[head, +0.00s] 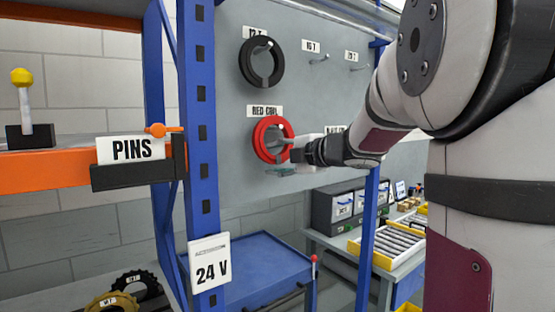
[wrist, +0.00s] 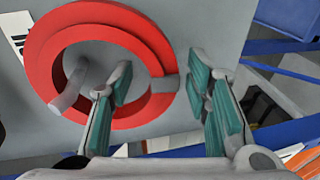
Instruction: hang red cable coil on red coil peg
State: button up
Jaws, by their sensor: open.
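The red cable coil (head: 262,142) is against the grey panel, under the "RED COIL" label (head: 264,111). In the wrist view the coil (wrist: 48,62) is a thick red ring with a grey band at its right side. The pale peg (wrist: 66,98) sticks out through the ring's opening. My gripper (wrist: 160,86) is open, one finger in front of the ring's opening and lower right part, the other beyond its outer edge. Contact between fingers and coil cannot be told. In the head view my gripper (head: 287,165) is at the coil's lower right.
A black coil (head: 261,63) hangs on the panel above. Bare pegs (head: 320,60) are to its right. A blue rack post (head: 202,110) and the orange shelf (head: 50,171) stand at the left. A blue tray (head: 250,262) is below the panel.

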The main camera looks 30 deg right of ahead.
jog(key=s+r+m+t+h, duration=0.1)
jog(key=s+r+m+h, duration=0.6)
jog(key=s, duration=0.4)
jog(key=s+a+f+m+g+y, duration=0.2)
jog(key=s+a+f+m+g, duration=0.3)
jog(key=s+a+f, duration=0.5)
jog(key=s+a+f+m+g+y, duration=0.2)
jog(key=s+a+f+m+g, duration=0.4)
jog(key=s+a+f, duration=0.4)
notch_tip(320, 180, down, 5)
jog(key=shift+s+a+r+m+y, duration=0.2)
jog(key=shift+s+a+m+y, duration=0.15)
jog(key=shift+a+m, duration=0.45)
